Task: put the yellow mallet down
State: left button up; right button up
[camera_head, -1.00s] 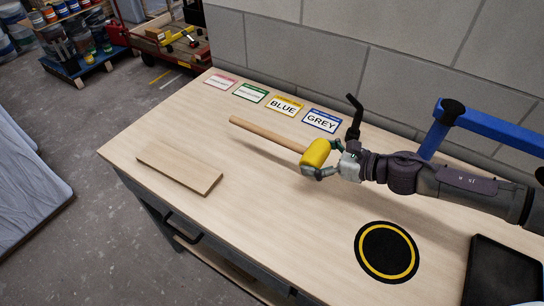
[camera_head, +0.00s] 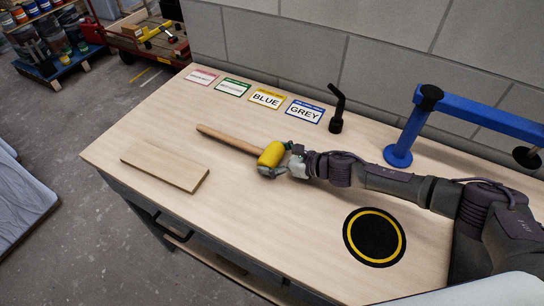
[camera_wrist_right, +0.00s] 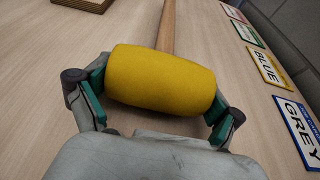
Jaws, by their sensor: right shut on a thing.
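The yellow mallet has a yellow barrel head (camera_head: 271,154) and a wooden handle (camera_head: 226,138) that points to the upper left in the head view. My right gripper (camera_head: 276,164) is shut on the mallet head. In the right wrist view the head (camera_wrist_right: 160,80) lies between the two green-padded fingers, and the handle (camera_wrist_right: 167,25) runs away from me. The mallet appears low over the wooden bench top (camera_head: 290,205); I cannot tell whether it touches the surface. My left gripper is not in view.
A wooden board (camera_head: 165,166) lies left of the mallet. BLUE (camera_head: 267,98) and GREY (camera_head: 305,111) cards lie behind it with two others. A black angled tool (camera_head: 337,112) and blue stand (camera_head: 398,154) are at the back. A black disc with a yellow ring (camera_head: 374,237) lies in front right.

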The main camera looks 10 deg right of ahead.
jog(key=shift+r, duration=0.1)
jog(key=o, duration=1.2)
jog(key=shift+f, duration=0.2)
